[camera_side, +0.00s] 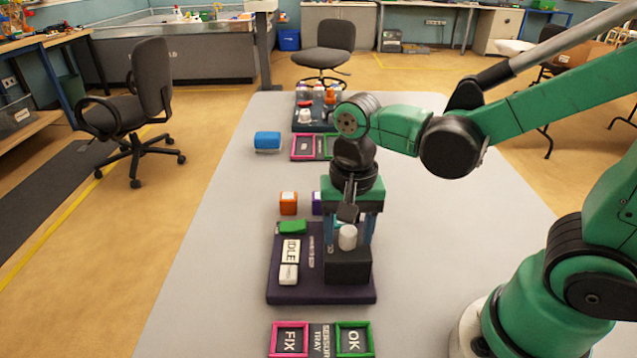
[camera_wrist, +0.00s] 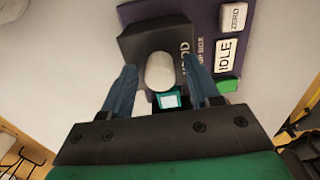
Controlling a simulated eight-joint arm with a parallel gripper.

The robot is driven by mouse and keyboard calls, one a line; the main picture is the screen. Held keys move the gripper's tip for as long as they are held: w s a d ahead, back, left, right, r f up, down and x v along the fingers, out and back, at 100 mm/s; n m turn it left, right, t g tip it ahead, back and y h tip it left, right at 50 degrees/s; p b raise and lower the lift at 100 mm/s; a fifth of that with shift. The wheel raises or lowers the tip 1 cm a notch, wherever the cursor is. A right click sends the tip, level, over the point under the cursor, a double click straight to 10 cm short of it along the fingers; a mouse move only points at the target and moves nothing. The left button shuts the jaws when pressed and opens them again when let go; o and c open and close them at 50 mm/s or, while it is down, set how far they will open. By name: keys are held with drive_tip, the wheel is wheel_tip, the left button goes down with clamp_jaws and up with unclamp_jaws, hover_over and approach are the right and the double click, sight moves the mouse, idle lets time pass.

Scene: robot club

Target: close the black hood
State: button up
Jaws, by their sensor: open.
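The black hood (camera_side: 348,267) is a dark block at the right side of a dark purple base (camera_side: 300,292). A pale, rounded knob (camera_side: 347,237) stands up from it. In the wrist view the hood (camera_wrist: 139,44) shows with the knob (camera_wrist: 160,71) between my blue fingers. A small teal piece with a pale face (camera_wrist: 170,99) shows uncovered beside the knob. My gripper (camera_side: 349,242) points down over the hood. Its fingers are apart, one on each side of the knob, with gaps visible in the wrist view.
The base carries an IDLE plate (camera_side: 291,251), a white ZERO button (camera_side: 289,274) and a green block (camera_side: 292,227). An orange cube (camera_side: 288,203) and a purple cube (camera_side: 316,204) stand behind. The FIX and OK tray (camera_side: 321,339) lies in front. The table (camera_side: 215,265) left of the base is clear.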

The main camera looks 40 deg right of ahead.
clamp_jaws()
drive_tip(key=shift+w+d, duration=2.35)
drive_tip(key=shift+w, duration=0.05)
drive_tip(key=shift+c, duration=0.9)
unclamp_jaws()
wheel_tip(320, 180, up, 6)
drive_tip(key=shift+f, duration=0.1)
